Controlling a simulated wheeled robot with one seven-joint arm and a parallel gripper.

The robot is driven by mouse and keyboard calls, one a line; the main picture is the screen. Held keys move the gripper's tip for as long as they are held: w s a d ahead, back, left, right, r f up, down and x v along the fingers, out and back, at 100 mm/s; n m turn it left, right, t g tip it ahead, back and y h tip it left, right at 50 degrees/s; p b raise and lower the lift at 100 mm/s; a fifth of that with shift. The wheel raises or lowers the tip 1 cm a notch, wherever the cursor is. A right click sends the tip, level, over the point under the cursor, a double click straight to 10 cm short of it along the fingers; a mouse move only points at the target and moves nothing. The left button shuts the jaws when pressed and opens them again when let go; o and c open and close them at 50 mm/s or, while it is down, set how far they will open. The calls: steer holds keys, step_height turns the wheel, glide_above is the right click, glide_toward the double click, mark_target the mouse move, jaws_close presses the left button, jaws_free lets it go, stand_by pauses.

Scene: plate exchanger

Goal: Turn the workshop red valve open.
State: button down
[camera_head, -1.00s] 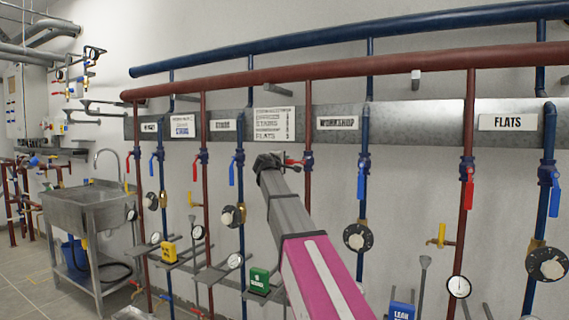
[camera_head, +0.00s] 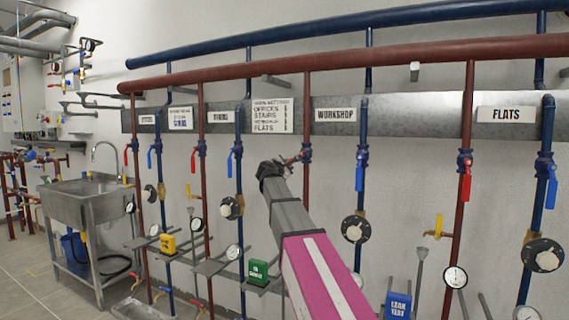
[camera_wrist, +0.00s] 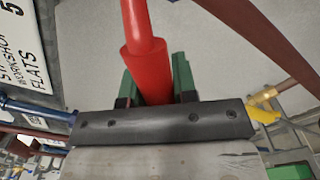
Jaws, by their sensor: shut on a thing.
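The workshop red valve (camera_head: 307,153) sits on the vertical red pipe just left of the WORKSHOP sign (camera_head: 336,115). Its red handle (camera_wrist: 146,60) fills the space between the green fingers of my gripper (camera_wrist: 155,88) in the wrist view. My gripper (camera_head: 288,161) is shut on this handle. In the head view, the handle reaches left from the pipe, clear of vertical, and is mostly hidden by my gripper. The valve body is not clearly visible in the wrist view.
A blue-handled valve (camera_head: 360,172) hangs on the blue pipe to the right. Another red valve (camera_head: 465,176) is farther right. A metal sink (camera_head: 88,203) stands at far left.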

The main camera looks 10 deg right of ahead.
steer(key=shift+s+d+f+n, duration=0.65)
steer(key=shift+d+n, duration=0.25)
steer(key=shift+n, duration=0.8)
steer(key=shift+s+d+f+n, duration=0.5)
steer(key=shift+s+d+n, duration=0.35)
steer(key=shift+n, duration=0.85)
steer(key=shift+s+d+f+n, duration=0.6)
steer(key=shift+d+n, duration=0.4)
steer(key=shift+n, duration=0.7)
steer(key=c, duration=0.9)
jaws_free()
steer(key=shift+d+r, duration=0.1)
steer(key=v, duration=1.1)
